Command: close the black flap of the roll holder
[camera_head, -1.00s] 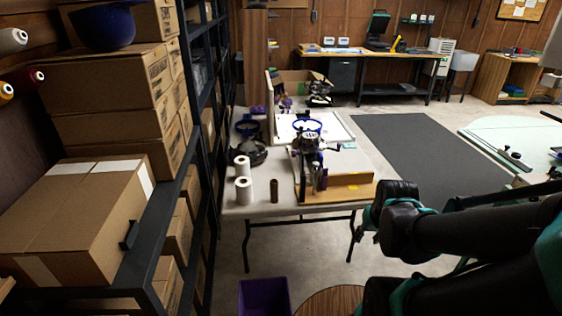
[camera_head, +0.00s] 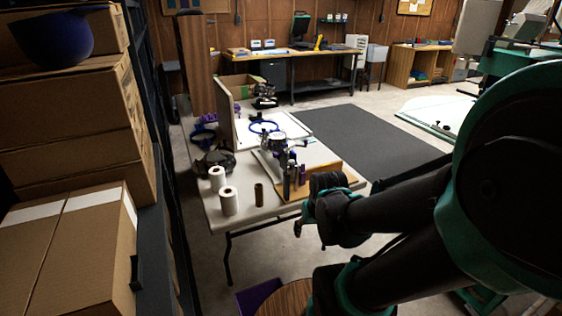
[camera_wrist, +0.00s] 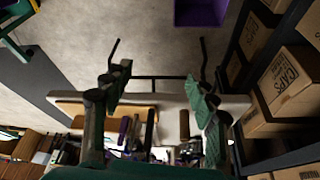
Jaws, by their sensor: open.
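I cannot make out a roll holder or its black flap for certain in either view. White rolls (camera_head: 228,201) and a brown roll (camera_head: 259,195) stand upright on the near left part of the table (camera_head: 246,215). A small black bracket-like piece (camera_head: 135,272) sits at the edge of the left shelf, beside a carton; I cannot tell what it is. My gripper (camera_wrist: 160,88) is open in the wrist view, its green-padded fingers wide apart with nothing between them. The table edge lies beyond the fingers.
Cartons (camera_head: 66,250) fill the shelf at left. A purple bin (camera_head: 256,297) and a round wooden top (camera_head: 288,300) stand below the table.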

